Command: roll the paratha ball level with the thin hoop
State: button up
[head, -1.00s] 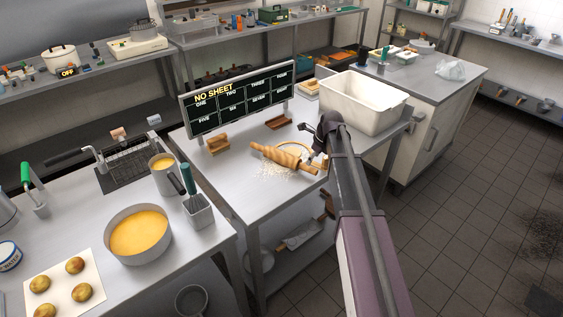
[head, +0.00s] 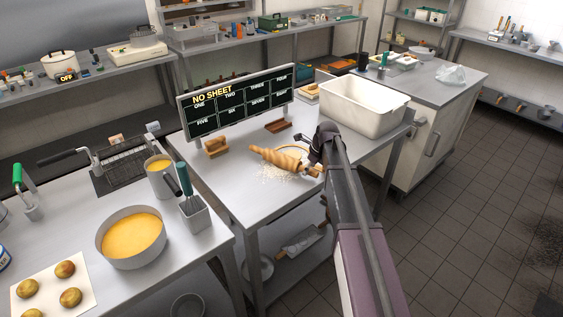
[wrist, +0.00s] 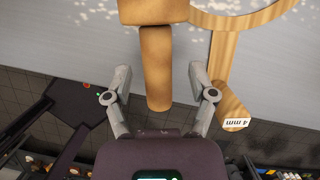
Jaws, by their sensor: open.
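The wooden rolling pin (head: 272,157) lies on the floured patch of the steel table. Its near handle (wrist: 157,78) is between my open fingers in the wrist view, with a gap on each side. My gripper (head: 315,152) is at the pin's right end in the head view; it also shows in the wrist view (wrist: 160,76). A thin wooden hoop (wrist: 240,18) lies beside the pin, its handle tagged "4 mm" (wrist: 235,123) just outside my right finger. I make out no dough ball by the pin; several brownish balls (head: 70,298) lie on a white sheet (head: 50,284).
A "NO SHEET" board (head: 237,103) stands behind the pin. A wooden block holder (head: 216,148) and a brown block (head: 278,126) are near it. A white tub (head: 362,106) stands at the right.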

grip_shut()
jog(key=shift+w+r, duration=0.1)
jog(key=shift+r, duration=0.1)
jog(key=shift+w+a+r+g+h+p, duration=0.15)
jog(key=shift+r+h+p, duration=0.1)
jog(key=shift+r+p, duration=0.35)
jog(key=shift+a+r+g+h+p, duration=0.1)
jog(key=shift+r+g+h+p, duration=0.2)
jog(key=shift+p, duration=0.45)
jog(key=shift+w+a+r+g+h+p, duration=0.1)
jog(key=shift+a+r+h+p, duration=0.05)
jog(key=shift+r+p, duration=0.45)
jog(key=shift+w, duration=0.1)
jog(key=shift+w+d+f, duration=0.1)
jog(key=shift+w+d, duration=0.15)
jog(key=shift+w, duration=1.1)
jog(key=shift+w+d+r, duration=0.1)
jog(key=shift+w+d, duration=0.2)
jog(key=shift+w, duration=1.05)
jog(key=shift+w+d+f, duration=0.1)
jog(key=shift+w+d, duration=0.15)
jog(key=shift+w, duration=1.1)
jog(key=shift+s+f, duration=0.1)
jog(key=shift+s+d+f+t+y+b, duration=0.2)
jog(key=shift+f+t+y+b, duration=0.1)
jog(key=shift+b, duration=0.2)
jog(key=shift+d+f+t+y+b, duration=0.25)
jog(key=shift+y+b, duration=0.15)
jog(key=shift+b, duration=0.1)
